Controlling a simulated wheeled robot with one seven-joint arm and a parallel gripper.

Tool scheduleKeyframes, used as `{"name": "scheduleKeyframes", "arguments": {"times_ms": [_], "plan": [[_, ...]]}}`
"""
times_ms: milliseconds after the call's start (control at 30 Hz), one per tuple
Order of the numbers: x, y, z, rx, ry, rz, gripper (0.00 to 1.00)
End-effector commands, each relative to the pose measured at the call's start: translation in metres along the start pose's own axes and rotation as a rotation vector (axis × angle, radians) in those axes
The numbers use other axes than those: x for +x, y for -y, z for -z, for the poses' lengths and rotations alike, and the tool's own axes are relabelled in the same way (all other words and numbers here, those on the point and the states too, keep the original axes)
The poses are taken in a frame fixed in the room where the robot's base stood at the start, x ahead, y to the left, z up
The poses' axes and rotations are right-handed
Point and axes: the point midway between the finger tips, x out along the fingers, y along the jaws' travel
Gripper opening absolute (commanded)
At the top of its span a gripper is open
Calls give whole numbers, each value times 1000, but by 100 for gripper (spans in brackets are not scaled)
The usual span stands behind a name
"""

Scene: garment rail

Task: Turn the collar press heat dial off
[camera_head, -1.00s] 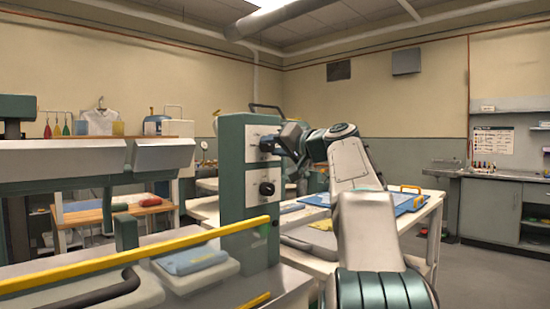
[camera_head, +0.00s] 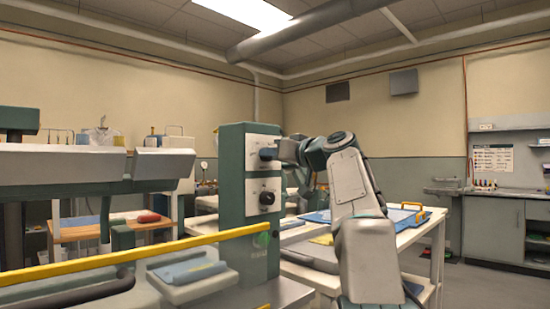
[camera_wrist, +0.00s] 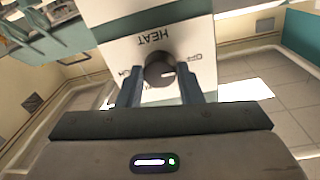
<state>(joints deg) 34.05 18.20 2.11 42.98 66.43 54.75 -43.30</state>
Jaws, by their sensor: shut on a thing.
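The collar press control column (camera_head: 231,185) is green with white panels. In the head view my gripper (camera_head: 277,152) is at the upper dial, which it largely hides. In the wrist view the dark round heat dial (camera_wrist: 157,68) sits on a white panel marked HEAT, seen upside down. My gripper (camera_wrist: 163,88) has one finger on each side of the dial and is shut on it.
A second black dial (camera_head: 267,198) is below on the column. A yellow rail (camera_head: 130,257) crosses the front left. A white table (camera_head: 395,247) with a blue tray (camera_head: 318,217) stands behind my arm. Open floor lies at the right.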

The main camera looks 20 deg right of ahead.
Motion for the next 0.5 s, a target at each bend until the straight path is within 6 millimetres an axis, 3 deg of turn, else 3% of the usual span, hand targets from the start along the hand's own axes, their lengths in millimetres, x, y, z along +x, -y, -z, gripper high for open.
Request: {"name": "scheduleKeyframes", "arguments": {"times_ms": [367, 400, 433, 500], "plan": [[0, 0, 0, -5, 0, -1, 10], [0, 0, 0, -5, 0, -1, 44], [0, 0, 0, -5, 0, -1, 52], [0, 0, 0, -4, 0, -1, 55]]}}
